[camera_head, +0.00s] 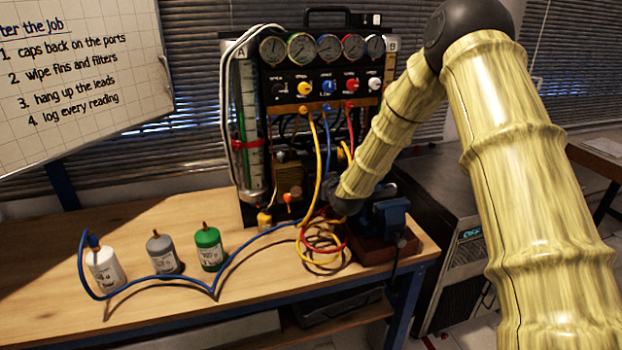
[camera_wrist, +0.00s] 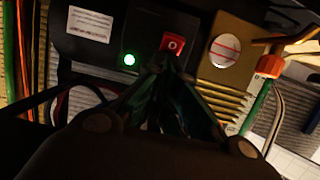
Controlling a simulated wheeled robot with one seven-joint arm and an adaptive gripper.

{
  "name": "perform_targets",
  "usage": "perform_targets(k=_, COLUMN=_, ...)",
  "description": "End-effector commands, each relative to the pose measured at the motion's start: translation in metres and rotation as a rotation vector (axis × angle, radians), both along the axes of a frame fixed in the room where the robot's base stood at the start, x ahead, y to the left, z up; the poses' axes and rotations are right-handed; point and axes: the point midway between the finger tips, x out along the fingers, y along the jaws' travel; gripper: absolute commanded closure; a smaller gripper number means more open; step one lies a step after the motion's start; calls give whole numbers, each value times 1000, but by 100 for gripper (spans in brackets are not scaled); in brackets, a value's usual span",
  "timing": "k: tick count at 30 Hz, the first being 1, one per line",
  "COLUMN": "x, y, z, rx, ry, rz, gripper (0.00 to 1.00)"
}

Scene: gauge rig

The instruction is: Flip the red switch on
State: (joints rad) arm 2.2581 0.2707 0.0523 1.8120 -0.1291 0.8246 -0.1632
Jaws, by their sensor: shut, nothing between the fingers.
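In the wrist view, the red switch (camera_wrist: 172,43) sits on a dark panel at the top centre, with a pale mark on its face. A lit green lamp (camera_wrist: 129,60) is on the panel to its left. My gripper (camera_wrist: 170,68) is shut and empty, its fingertips just below the switch in the picture. I cannot tell whether they touch it. In the head view, the gauge rig (camera_head: 318,88) stands at the back of the bench, and my arm reaches down to its lower right. The switch and my fingertips are hidden there.
A brass-coloured block with a round sight glass (camera_wrist: 224,51) is right of the switch. An orange fitting (camera_wrist: 269,66) and hoses lie farther right. On the bench are white (camera_head: 104,268), grey (camera_head: 163,255) and green (camera_head: 209,250) bottles, coiled hoses and a blue vise (camera_head: 390,215).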

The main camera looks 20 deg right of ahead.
Motion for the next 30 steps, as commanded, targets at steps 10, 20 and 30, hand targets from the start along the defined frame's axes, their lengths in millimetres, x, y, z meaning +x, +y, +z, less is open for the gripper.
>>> perform_targets(k=10, x=-7, y=0, z=9, rx=0, ry=-12, rz=0, gripper=100)
perform_targets(k=20, x=-50, y=1, z=18, rx=0, ry=-6, rz=1, gripper=100)
perform_targets(k=30, x=-75, y=1, z=23, rx=0, ry=-3, rz=0, gripper=100)
